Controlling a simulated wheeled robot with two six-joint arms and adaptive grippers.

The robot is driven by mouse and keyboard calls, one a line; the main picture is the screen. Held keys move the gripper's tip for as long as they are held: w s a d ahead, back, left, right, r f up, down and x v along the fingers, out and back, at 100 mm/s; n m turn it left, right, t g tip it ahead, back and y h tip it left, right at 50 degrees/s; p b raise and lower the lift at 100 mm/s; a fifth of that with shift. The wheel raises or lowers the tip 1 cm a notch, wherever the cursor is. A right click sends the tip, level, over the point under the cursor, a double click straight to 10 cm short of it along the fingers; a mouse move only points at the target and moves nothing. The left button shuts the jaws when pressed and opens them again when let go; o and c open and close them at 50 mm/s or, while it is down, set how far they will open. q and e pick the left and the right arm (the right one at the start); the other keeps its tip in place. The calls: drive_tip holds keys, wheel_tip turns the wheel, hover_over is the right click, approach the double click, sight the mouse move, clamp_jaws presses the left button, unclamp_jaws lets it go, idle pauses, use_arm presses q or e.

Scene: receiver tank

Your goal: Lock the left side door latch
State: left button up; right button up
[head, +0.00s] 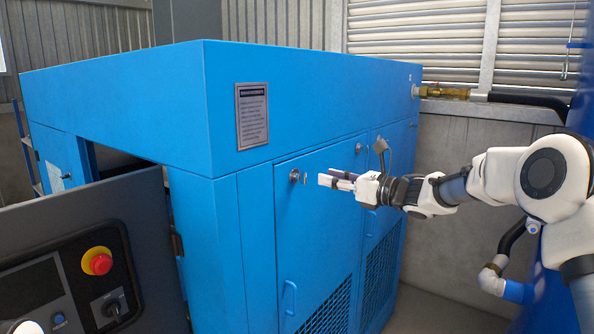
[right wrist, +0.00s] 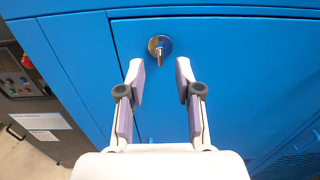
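The left side door (head: 319,235) is a blue panel on the side of the blue cabinet, and it looks closed. Its latch (head: 294,175) is a small round metal piece near the door's upper left corner. In the right wrist view the latch (right wrist: 160,46) is a silver disc with a narrow tab pointing downward. My right gripper (head: 321,181) is close to the door, just right of the latch in the head view. In the right wrist view the gripper (right wrist: 159,70) is open and empty, with the latch beyond the gap between its fingertips, apparently not touching. My left gripper is out of view.
A dark panel door (head: 60,235) with a red emergency button (head: 97,261) stands open at lower left. A white-and-blue pipe (head: 497,280) and a brass valve (head: 445,92) are at right. A door handle (head: 290,297) sits low on the side door.

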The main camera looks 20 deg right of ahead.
sight(306, 174)
drive_tip(key=p+x, duration=0.3)
drive_tip(key=x, duration=0.4)
drive_tip(key=shift+f, duration=0.1)
drive_tip(key=shift+w+a, duration=0.15)
drive_tip(key=shift+a, duration=0.1)
drive_tip(key=shift+d+f, duration=0.2)
drive_tip(key=shift+c, duration=0.3)
drive_tip(key=shift+w, duration=0.1)
clamp_jaws()
drive_tip(key=shift+a, duration=0.15)
